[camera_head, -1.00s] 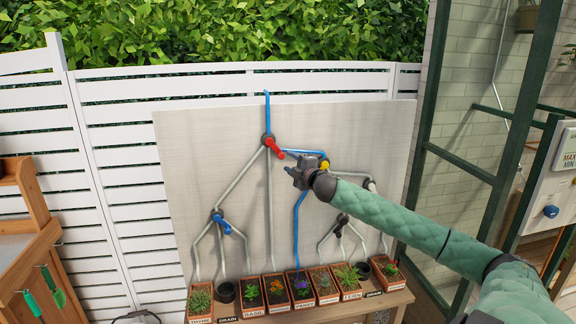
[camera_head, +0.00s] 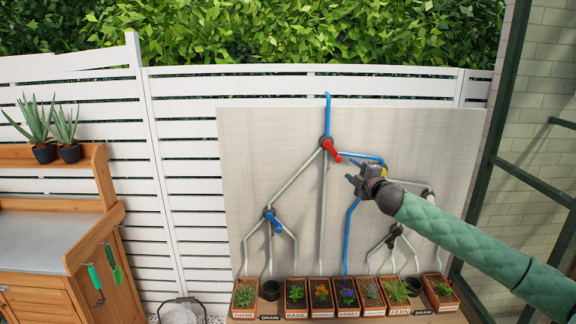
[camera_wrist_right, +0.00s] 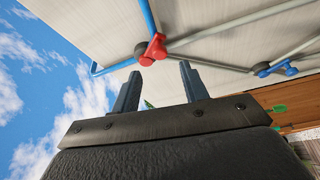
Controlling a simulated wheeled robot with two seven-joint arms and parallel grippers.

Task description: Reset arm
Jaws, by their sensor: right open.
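My right gripper (camera_head: 358,178) is in front of the pale board (camera_head: 260,150), to the right of and below the red valve handle (camera_head: 331,149). Its two fingers are apart with nothing between them. In the right wrist view the open fingers (camera_wrist_right: 158,88) point up toward the board, and the red handle (camera_wrist_right: 153,48) shows just beyond the fingertips, apart from them. A blue valve handle (camera_head: 274,220) sits lower left on the board. The valve behind my right gripper is mostly hidden. My left gripper is not in view.
Several labelled potted plants (camera_head: 346,293) stand in a row on a shelf below the board. A wooden bench (camera_head: 60,233) with hanging green tools is at left, a bucket (camera_head: 180,312) on the ground beside it. A dark green frame (camera_head: 505,140) stands at right.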

